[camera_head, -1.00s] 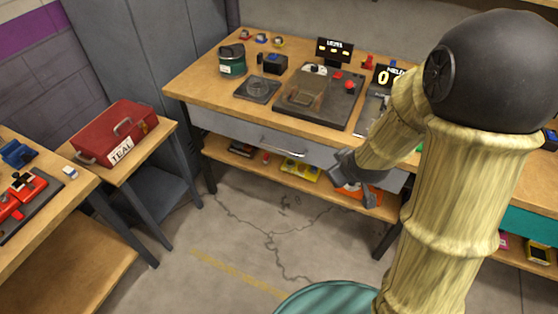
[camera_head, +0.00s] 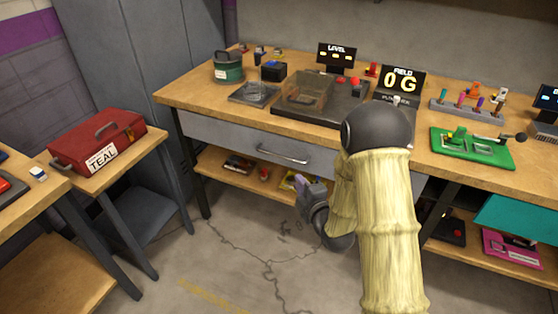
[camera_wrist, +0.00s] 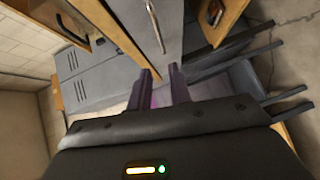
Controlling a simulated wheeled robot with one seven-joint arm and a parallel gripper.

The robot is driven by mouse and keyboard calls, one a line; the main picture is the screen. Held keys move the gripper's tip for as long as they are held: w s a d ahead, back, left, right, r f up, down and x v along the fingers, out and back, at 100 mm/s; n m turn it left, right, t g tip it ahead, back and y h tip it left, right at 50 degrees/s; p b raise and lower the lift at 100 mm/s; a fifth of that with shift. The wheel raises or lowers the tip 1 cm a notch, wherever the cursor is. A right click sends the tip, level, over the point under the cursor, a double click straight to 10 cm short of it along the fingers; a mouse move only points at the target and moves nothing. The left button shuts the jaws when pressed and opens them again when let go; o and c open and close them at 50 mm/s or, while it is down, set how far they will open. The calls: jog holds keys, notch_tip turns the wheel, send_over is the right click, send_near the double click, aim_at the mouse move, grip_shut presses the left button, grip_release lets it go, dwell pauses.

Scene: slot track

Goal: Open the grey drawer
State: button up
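The grey drawer (camera_head: 225,137) is under the wooden workbench top, its front flush with the bench, so it looks closed. Its silver bar handle (camera_head: 284,155) is at the middle of the front. My gripper (camera_head: 303,197) is below and in front of the handle, apart from it. In the wrist view the grey drawer front (camera_wrist: 168,32) stands on end at the top, with the handle (camera_wrist: 154,24) running along it. My gripper's two dark fingers (camera_wrist: 163,82) show a gap between them, with nothing held. My arm hides the drawer's right end in the head view.
The workbench top (camera_head: 200,95) carries a green canister (camera_head: 228,68), a clear-covered box (camera_head: 306,92) and displays. A lower shelf (camera_head: 230,178) holds small items. A red case (camera_head: 97,141) stands on a side table at the left. The floor before the drawer is open.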

aim_at(280, 157)
jog(key=shift+w, duration=0.1)
jog(key=x, duration=1.7)
jog(key=shift+w+f, duration=0.15)
jog(key=shift+b, duration=0.3)
grip_shut()
